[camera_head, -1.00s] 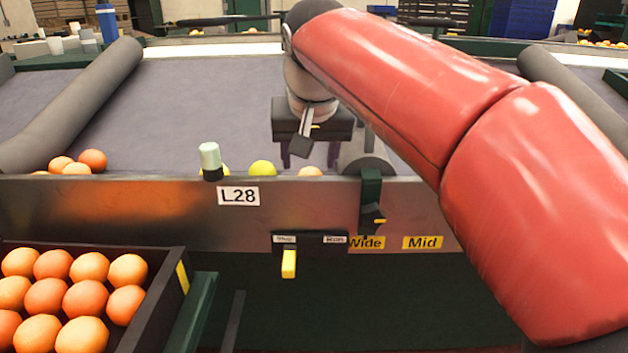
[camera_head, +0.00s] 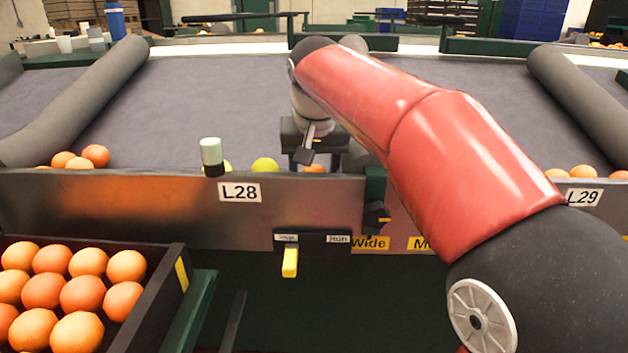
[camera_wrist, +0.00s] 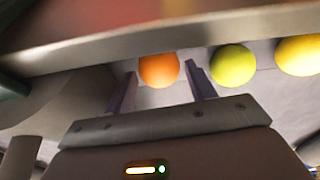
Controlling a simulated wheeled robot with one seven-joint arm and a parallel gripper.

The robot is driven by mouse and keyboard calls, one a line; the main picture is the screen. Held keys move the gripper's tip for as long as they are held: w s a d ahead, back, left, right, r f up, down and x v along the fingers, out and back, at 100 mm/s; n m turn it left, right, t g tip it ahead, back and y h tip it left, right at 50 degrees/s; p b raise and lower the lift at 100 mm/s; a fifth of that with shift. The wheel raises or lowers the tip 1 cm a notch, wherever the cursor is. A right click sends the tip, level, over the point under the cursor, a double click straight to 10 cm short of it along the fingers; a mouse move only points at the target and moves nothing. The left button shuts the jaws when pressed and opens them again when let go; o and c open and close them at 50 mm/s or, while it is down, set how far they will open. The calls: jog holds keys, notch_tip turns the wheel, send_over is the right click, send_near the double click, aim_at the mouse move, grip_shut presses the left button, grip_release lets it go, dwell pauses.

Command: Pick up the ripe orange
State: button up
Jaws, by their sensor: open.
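The ripe orange (camera_wrist: 159,70) shows in the wrist view between the fingertips of my gripper (camera_wrist: 160,84), close to the metal wall. My gripper is open, with one finger on each side of the orange and a gap to it. In the head view the orange (camera_head: 314,169) peeks over the front wall, just below my gripper (camera_head: 314,158), whose fingers are partly hidden. A yellow-green fruit (camera_wrist: 233,66) lies just right of the right finger in the wrist view; it also shows in the head view (camera_head: 265,165). A yellow fruit (camera_wrist: 299,56) lies farther right.
The metal front wall (camera_head: 130,210) borders the grey belt bed (camera_head: 210,100). A pale-topped knob (camera_head: 211,153) stands on the wall. Several oranges lie at the bed's left corner (camera_head: 95,155). A dark crate (camera_head: 150,290) of oranges stands front left.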

jog(key=shift+x, duration=0.9)
jog(key=shift+c, duration=0.2)
jog(key=c, duration=0.7)
jog(key=shift+o, duration=0.2)
